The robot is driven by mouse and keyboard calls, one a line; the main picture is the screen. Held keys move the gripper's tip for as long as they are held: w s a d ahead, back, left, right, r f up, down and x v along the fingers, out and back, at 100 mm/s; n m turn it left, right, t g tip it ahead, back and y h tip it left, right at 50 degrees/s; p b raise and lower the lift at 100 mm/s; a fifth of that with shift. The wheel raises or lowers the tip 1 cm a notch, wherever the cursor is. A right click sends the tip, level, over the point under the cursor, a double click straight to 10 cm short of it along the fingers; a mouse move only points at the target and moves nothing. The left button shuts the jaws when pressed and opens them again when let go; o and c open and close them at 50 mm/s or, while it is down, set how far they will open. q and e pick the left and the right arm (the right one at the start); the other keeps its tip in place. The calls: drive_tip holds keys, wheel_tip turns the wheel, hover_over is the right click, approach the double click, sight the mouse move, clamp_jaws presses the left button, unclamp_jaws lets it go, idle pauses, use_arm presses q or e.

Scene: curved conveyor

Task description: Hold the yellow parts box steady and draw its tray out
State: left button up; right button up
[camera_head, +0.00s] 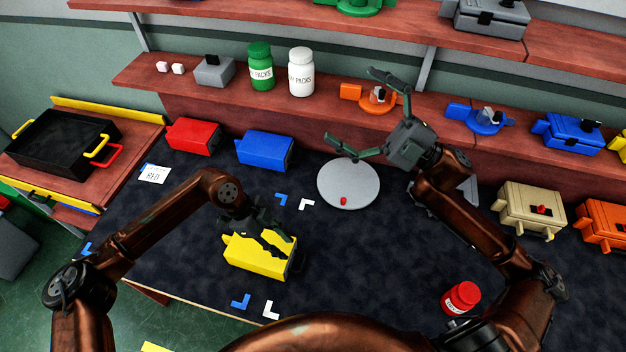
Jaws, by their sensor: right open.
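The yellow parts box (256,262) lies on the dark mat, its long side towards me, with a small yellow tab at its left end and a dark right end. The tray's state inside it cannot be made out. My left gripper (272,236) is right over the box, its dark fingers across the top and far side. Whether they are closed on the box cannot be told. My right gripper (350,112) is open and empty, fingers spread wide, raised above the round grey disc (350,188) and well away from the box.
Blue and white corner marks lie behind and in front of the box. Red (194,137) and blue (264,150) boxes stand behind it. A red jar (461,298) stands at right, tan (530,208) and orange boxes further right. A shelf (330,105) runs behind. Mat right of the box is clear.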

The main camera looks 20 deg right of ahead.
drive_tip(key=w+d+f+m+t+h, duration=0.25)
drive_tip(key=f+m, duration=0.35)
drive_tip(key=m, duration=0.5)
drive_tip(key=n+g+h, duration=0.3)
drive_tip(key=n+g, duration=0.2)
drive_tip(key=n, duration=2.8)
approach(292, 258)
wheel_tip(292, 258, up, 8)
drive_tip(key=w+a, duration=0.2)
drive_tip(key=a, duration=0.1)
drive_tip(key=shift+t, duration=0.25)
wheel_tip(292, 258, down, 8)
drive_tip(key=shift+a+f, duration=0.1)
drive_tip(key=shift+a, duration=0.1)
drive_tip(key=x, duration=0.5)
drive_tip(key=shift+w+a, duration=0.15)
drive_tip(key=shift+w, duration=0.05)
drive_tip(key=shift+w+a+r, duration=0.2)
drive_tip(key=shift+w+a, duration=0.25)
drive_tip(key=shift+a, duration=0.15)
